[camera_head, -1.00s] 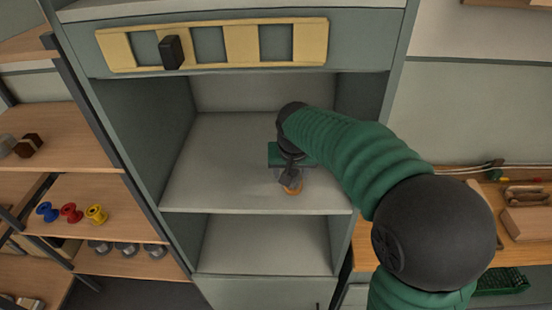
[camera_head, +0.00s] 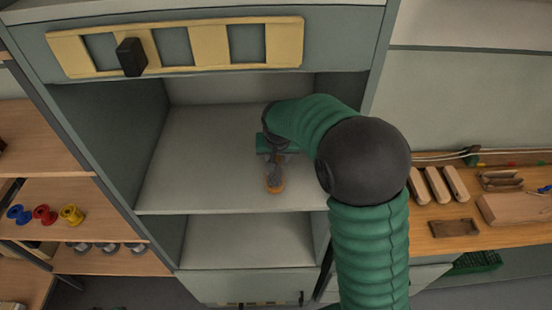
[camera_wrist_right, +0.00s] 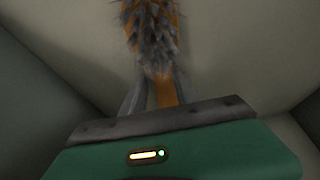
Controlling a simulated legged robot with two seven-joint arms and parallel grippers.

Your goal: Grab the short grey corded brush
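The brush (camera_wrist_right: 150,38) has grey bristles and an orange handle. In the right wrist view its handle runs down between the two fingers of my right gripper (camera_wrist_right: 162,95), which are shut on it. In the head view the brush (camera_head: 275,185) shows small, below my right gripper (camera_head: 275,164), near the front of the cabinet's upper shelf (camera_head: 205,165). I cannot tell whether the brush touches the shelf. My left gripper is not in view.
The cabinet's side walls and the panel (camera_head: 170,50) above frame the opening. A left rack holds blue, red and yellow spools (camera_head: 45,214). A right workbench (camera_head: 435,238) holds wooden blocks (camera_head: 438,185). The rest of the upper shelf is clear.

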